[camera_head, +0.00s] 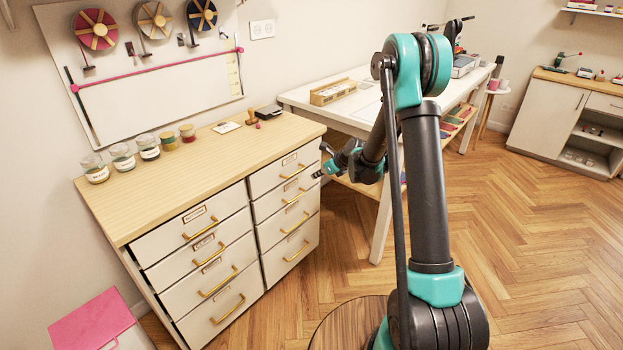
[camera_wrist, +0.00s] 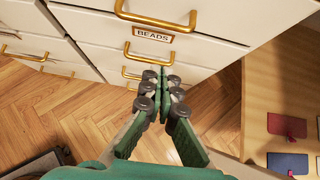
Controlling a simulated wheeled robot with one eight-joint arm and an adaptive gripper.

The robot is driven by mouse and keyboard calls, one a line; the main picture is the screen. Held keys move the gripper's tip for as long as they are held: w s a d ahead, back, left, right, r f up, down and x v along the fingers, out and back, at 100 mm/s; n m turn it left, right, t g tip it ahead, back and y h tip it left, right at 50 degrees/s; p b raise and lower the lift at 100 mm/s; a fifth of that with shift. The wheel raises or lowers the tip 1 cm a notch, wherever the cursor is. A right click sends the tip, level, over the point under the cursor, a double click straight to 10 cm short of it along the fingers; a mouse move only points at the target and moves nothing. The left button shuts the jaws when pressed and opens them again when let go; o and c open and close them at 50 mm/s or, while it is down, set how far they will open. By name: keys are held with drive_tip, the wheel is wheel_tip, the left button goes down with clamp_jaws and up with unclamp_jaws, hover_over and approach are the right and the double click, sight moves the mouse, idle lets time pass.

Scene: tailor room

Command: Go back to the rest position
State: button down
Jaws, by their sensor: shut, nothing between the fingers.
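My gripper (camera_wrist: 162,92) is shut and empty in the wrist view, its green fingers together above the wood floor. It points toward the white drawer fronts, where a drawer labelled BEADS (camera_wrist: 152,35) has a brass handle. In the head view my gripper (camera_head: 318,174) is small, just right of the drawer cabinet (camera_head: 222,245). I cannot tell whether it touches the cabinet. My arm is folded, with its elbow high and the forearm reaching down and left.
Jars (camera_head: 122,157) and small items stand on the cabinet top. A white table (camera_head: 300,98) with lower shelves stands behind my arm. A pink-lidded box (camera_head: 85,318) is at the lower left. The herringbone floor (camera_head: 540,230) at the right is clear.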

drive_tip(key=s+d+r+n+h, duration=0.2)
drive_tip(key=s+d+r+n, duration=0.3)
drive_tip(key=s, duration=0.4)
drive_tip(key=s+d+r+n+h, duration=0.1)
drive_tip(key=s+d+r+n, duration=0.3)
drive_tip(key=s+d+n, duration=0.4)
drive_tip(key=s+d+f+n+h, duration=0.1)
drive_tip(key=s+d+n, duration=0.2)
drive_tip(key=s, duration=0.4)
drive_tip(key=s+d+n+g+h, duration=0.1)
drive_tip(key=s+d+n, duration=0.2)
drive_tip(key=s+n, duration=0.2)
drive_tip(key=s+d+f+n+h, duration=0.1)
drive_tip(key=s+d+n+h, duration=0.1)
drive_tip(key=s, duration=0.8)
drive_tip(key=d+n, duration=0.1)
drive_tip(key=n, duration=0.1)
drive_tip(key=shift+s+f+n, duration=0.3)
drive_tip(key=shift+s+f, duration=0.05)
